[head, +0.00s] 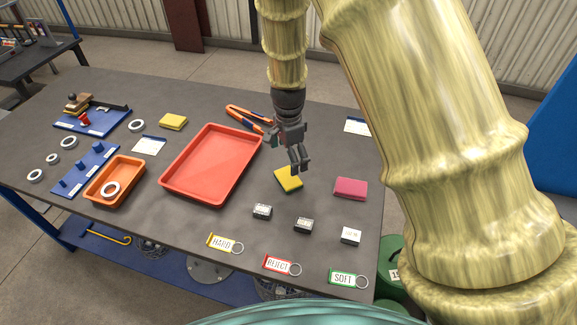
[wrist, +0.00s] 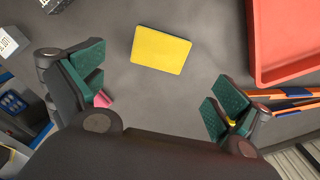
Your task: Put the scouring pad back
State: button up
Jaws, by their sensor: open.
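A yellow scouring pad (head: 287,180) with a darker green edge lies flat on the dark table, right of the red tray. In the wrist view its plain yellow face (wrist: 163,48) shows whole, ahead of my fingers. My gripper (head: 299,167) is above the pad, fingers pointing down. In the wrist view the gripper (wrist: 155,92) is open and empty, with its green-padded fingers wide apart. A second yellow pad (head: 173,121) lies farther back on the left. A pink pad (head: 350,188) lies to the right and is partly hidden behind a finger in the wrist view (wrist: 103,99).
The red tray (head: 165,183) stands left of my gripper, with orange-handled tongs (head: 246,116) behind it. Several small blocks (head: 303,224) and tags marked HARD, REJECT (head: 281,265) and SOFT lie in front. An orange tray (head: 92,192) and blue racks are at the left.

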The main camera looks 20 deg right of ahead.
jog(key=shift+r+b, duration=0.35)
jog(key=shift+r, duration=1.35)
